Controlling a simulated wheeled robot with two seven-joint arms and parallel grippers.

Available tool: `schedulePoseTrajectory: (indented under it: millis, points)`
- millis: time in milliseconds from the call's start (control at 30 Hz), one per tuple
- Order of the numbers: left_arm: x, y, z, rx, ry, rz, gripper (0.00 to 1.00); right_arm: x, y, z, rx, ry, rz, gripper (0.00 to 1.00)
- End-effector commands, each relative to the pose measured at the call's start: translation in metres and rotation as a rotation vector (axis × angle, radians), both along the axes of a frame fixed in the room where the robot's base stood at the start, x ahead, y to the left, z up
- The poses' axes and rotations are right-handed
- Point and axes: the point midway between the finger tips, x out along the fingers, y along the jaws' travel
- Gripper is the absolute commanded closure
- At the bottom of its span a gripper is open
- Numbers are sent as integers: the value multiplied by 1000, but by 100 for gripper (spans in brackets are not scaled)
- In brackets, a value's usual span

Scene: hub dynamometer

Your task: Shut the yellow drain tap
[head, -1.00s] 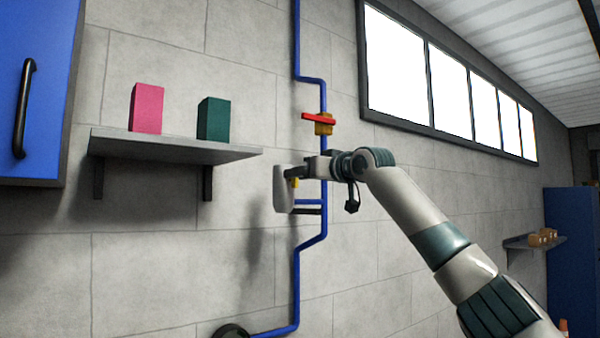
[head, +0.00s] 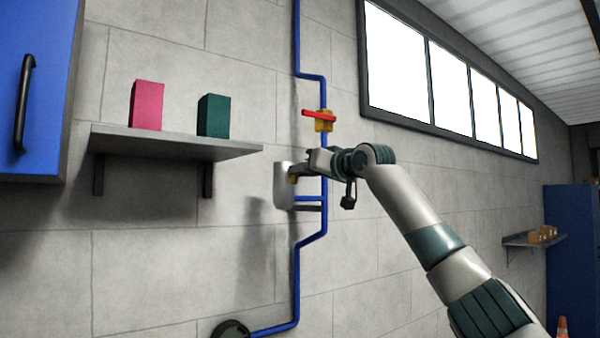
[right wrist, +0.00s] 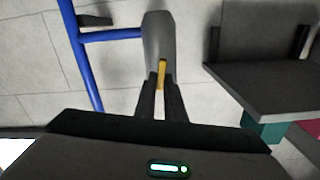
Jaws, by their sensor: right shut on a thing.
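The yellow drain tap (right wrist: 162,74) shows as a narrow yellow strip between the fingers of my right gripper (right wrist: 160,88) in the right wrist view. It sits at the pale grey housing (right wrist: 158,38) on the wall. In the head view the housing (head: 282,188) stands left of the blue pipe, and my right gripper (head: 295,174) reaches it from the right. The gripper is shut on the tap. The fingers hide most of the tap in the head view, and its full angle cannot be told. My left gripper is not in view.
The blue pipe (head: 325,215) runs down the wall, with a red-handled valve (head: 320,116) above my gripper. A shelf (head: 170,144) with a pink box (head: 147,106) and a green box (head: 213,117) juts out at left. A blue cabinet (head: 35,90) hangs far left.

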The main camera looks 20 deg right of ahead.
Motion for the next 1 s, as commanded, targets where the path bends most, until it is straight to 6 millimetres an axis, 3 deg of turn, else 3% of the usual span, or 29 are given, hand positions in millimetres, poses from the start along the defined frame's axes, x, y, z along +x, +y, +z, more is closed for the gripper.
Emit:
schedulePoseTrajectory:
  millis: [1000]
  points:
    - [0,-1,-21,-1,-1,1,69,2,-8,-7,884,317,1,100]
